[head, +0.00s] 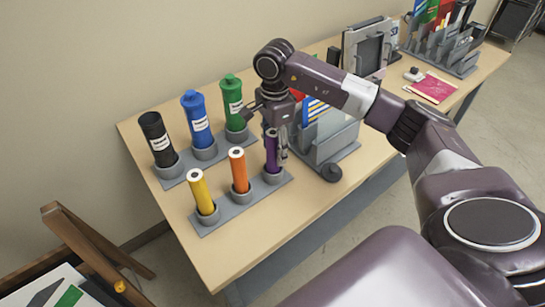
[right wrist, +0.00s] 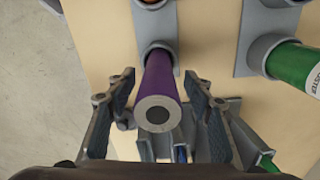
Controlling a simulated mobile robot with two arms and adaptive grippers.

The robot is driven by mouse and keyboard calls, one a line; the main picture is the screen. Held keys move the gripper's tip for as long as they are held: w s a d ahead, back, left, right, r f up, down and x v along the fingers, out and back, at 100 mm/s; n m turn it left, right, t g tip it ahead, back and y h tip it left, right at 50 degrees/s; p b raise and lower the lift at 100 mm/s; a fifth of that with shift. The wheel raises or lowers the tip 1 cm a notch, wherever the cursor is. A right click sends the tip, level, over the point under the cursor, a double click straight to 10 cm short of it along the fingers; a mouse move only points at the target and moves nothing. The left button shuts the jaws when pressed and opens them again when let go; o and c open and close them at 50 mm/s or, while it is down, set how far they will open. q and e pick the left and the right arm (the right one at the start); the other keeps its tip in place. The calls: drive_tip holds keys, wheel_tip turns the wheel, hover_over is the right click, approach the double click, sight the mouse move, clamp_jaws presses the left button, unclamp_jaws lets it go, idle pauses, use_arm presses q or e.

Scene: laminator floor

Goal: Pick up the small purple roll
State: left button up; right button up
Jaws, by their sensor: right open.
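The small purple roll (head: 271,152) stands upright in a grey cup holder at the right end of the front rack (head: 240,203). In the right wrist view the purple roll (right wrist: 161,78) shows its pale ringed end with a dark hole. My right gripper (head: 279,145) is at the roll's upper part, pointing down. In the right wrist view its two open fingers (right wrist: 157,88) stand on either side of the roll, with a visible gap on each side. My left gripper is not in view.
An orange roll (head: 239,170) and a yellow roll (head: 202,192) share the front rack. Black (head: 157,140), blue (head: 197,120) and green (head: 233,103) canisters stand behind. A grey file holder (head: 330,137) and a dark round knob (head: 331,172) are close on the right.

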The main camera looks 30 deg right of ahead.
sight(273, 158)
drive_tip(key=f, duration=0.1)
drive_tip(key=f+p, duration=0.1)
drive_tip(key=f, duration=0.1)
drive_tip(key=shift+s+a+f+p, duration=0.1)
drive_tip(key=shift+a+f+p, duration=0.15)
drive_tip(key=shift+a+p, duration=0.1)
drive_tip(key=shift+d+f, duration=0.15)
drive_tip(key=shift+f, duration=0.25)
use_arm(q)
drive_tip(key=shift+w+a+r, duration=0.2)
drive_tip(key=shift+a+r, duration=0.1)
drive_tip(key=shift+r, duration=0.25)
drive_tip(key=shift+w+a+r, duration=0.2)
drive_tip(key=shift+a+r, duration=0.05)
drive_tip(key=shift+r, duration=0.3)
use_arm(e)
drive_tip(key=c, duration=1.3)
